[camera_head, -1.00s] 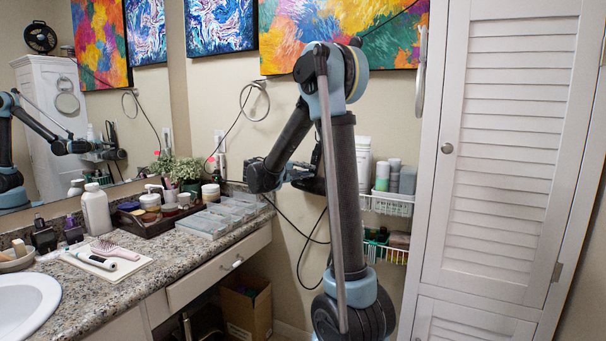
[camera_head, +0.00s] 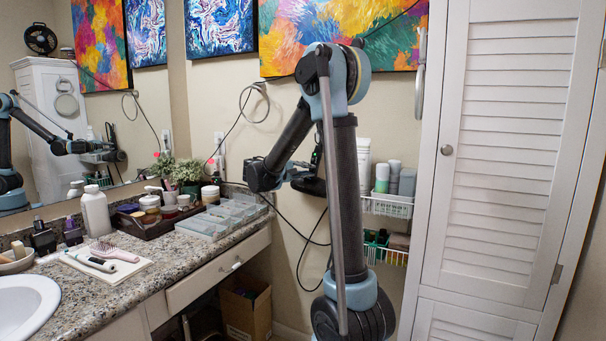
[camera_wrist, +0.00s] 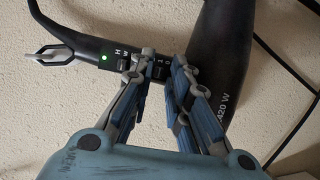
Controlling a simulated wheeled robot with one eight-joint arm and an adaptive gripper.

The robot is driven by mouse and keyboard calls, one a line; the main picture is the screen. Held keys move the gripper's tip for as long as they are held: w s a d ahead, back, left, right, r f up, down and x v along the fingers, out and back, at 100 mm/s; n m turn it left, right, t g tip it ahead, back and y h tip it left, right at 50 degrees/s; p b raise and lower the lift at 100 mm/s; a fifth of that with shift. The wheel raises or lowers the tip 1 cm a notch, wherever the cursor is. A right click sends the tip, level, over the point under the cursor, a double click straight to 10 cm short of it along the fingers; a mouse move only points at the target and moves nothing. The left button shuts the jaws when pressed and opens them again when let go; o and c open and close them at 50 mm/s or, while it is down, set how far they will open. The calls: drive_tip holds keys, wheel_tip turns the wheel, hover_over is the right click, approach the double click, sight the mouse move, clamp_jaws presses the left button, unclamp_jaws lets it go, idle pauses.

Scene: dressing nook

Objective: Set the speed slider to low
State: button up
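A black hair dryer (camera_wrist: 222,70) hangs against the wall in the wrist view, with "420 W" on its wide part. Its handle (camera_wrist: 80,42) runs to the upper left and bears a lit green light, a letter H and other small marks. The switch area (camera_wrist: 160,72) shows between my fingertips; the speed slider's exact position is mostly hidden by the fingers. My gripper (camera_wrist: 161,62) is partly open, its two fingertips apart over the handle. I cannot tell whether they touch it. In the head view, my arm hides most of the dryer.
A granite counter (camera_head: 135,270) with a tray (camera_head: 155,226) of jars and clear boxes (camera_head: 215,222) stands left of my arm. White wall baskets (camera_head: 388,206) and a louvred cabinet (camera_head: 510,150) are to the right. A dark cord (camera_head: 300,260) hangs below.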

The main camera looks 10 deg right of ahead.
drive_tip(key=v, duration=1.2)
drive_tip(key=shift+d, duration=0.1)
drive_tip(key=s+d+f+m+g+y, duration=0.1)
drive_tip(key=s+d+f+g+y, duration=0.2)
drive_tip(key=s+d+f, duration=0.35)
drive_tip(key=s+d+f+m+g+y, duration=0.1)
drive_tip(key=s+d+f+g+y, duration=0.15)
drive_tip(key=s+d, duration=0.7)
drive_tip(key=s+a+f+m+y, duration=0.1)
drive_tip(key=s+a+f+y, duration=0.2)
drive_tip(key=s+f, duration=0.5)
drive_tip(key=s+a+f+m+g+y, duration=0.1)
drive_tip(key=s+a+f+y, duration=0.2)
drive_tip(key=s, duration=1.1)
wheel_tip(320, 180, down, 5)
drive_tip(key=shift+s+a+r+m+y, duration=0.1)
drive_tip(key=shift+s+a+m+y, duration=0.2)
drive_tip(key=shift+y, duration=0.95)
drive_tip(key=shift+d, duration=0.1)
